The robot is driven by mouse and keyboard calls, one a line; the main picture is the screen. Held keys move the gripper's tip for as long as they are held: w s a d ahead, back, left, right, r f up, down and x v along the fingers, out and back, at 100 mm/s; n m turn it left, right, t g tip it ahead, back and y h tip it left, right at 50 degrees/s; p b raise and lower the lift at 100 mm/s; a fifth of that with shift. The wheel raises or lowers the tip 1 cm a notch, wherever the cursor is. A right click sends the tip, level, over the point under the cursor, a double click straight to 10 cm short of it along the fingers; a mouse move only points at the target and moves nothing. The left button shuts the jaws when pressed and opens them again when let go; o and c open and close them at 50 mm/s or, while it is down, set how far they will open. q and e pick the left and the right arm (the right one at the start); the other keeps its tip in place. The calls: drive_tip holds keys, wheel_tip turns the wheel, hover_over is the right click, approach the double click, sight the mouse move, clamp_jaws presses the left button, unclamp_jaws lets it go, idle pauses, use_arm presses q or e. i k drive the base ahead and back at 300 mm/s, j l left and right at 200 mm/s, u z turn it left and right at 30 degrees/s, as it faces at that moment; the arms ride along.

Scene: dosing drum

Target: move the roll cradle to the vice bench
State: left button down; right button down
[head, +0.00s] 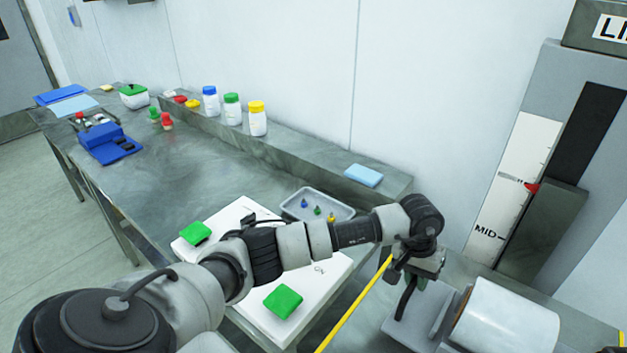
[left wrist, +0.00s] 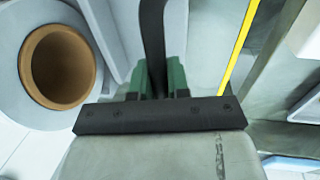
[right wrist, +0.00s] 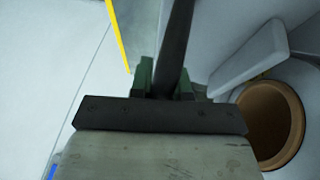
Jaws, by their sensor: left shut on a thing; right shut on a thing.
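The roll cradle (head: 405,325) is a grey holder at the lower right of the head view, bearing a large white roll (head: 505,325). The roll's brown core shows in the left wrist view (left wrist: 57,64) and the right wrist view (right wrist: 268,125). My left gripper (head: 412,280) is shut on a dark upright handle (left wrist: 152,40) of the cradle. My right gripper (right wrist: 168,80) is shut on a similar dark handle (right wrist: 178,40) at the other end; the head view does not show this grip. I cannot tell whether the cradle is lifted.
A long grey metal bench (head: 150,185) runs along the wall, with bottles, a blue device (head: 108,143), a small parts tray (head: 318,205) and a white board (head: 320,275) with green blocks. A tall level gauge (head: 505,185) stands at right. A yellow line (head: 352,308) runs beside the cradle.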

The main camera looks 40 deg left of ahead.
sight(180, 179)
drive_tip(key=j+z, duration=0.1)
drive_tip(key=z, duration=1.45)
drive_tip(key=k+z, duration=1.35)
drive_tip(key=k+l+z, duration=0.1)
drive_tip(key=k+z, duration=0.45)
drive_tip(key=z, duration=0.25)
drive_tip(key=k+z, duration=0.1)
drive_tip(key=z, duration=0.25)
drive_tip(key=k+z, duration=0.1)
drive_tip(key=z, duration=0.25)
drive_tip(key=k+j+z, duration=0.1)
drive_tip(key=z, duration=0.4)
drive_tip(key=k+z, duration=0.2)
drive_tip(key=z, duration=0.25)
drive_tip(key=k+z, duration=0.2)
drive_tip(key=z, duration=0.3)
drive_tip(key=k+z, duration=0.15)
drive_tip(key=z, duration=1.25)
